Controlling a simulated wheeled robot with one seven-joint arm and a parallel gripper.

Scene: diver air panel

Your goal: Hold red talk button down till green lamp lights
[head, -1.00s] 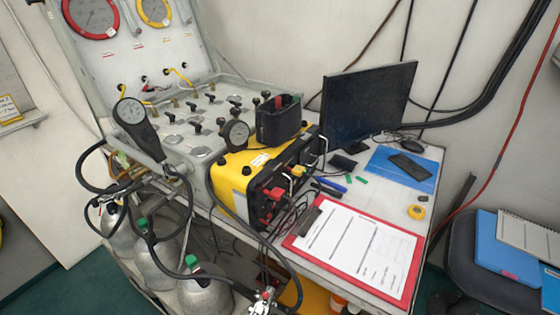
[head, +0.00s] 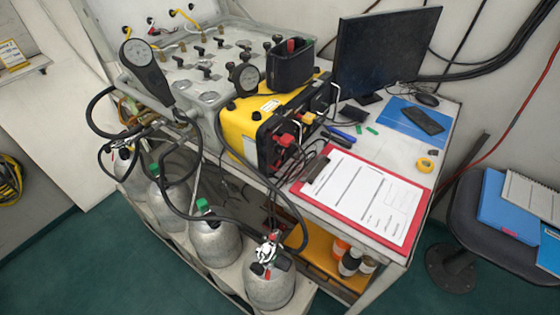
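A yellow box with a black front panel (head: 242,133) stands on the table, left of the clipboard. Red parts (head: 285,140) with cables show on its front panel, but I cannot tell whether one is the talk button. A black open holder (head: 291,70) sits on top of the box with a red-tipped item (head: 291,46) in it. I cannot make out a green lamp, lit or unlit. My gripper is not in view.
A red clipboard with paper (head: 364,198) lies at the table's front. A monitor (head: 388,55) stands behind. A grey valve panel (head: 205,68) is at left. Several gas cylinders (head: 214,240) with hoses stand below. A chair (head: 490,225) is at right; green floor (head: 110,270) is open at lower left.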

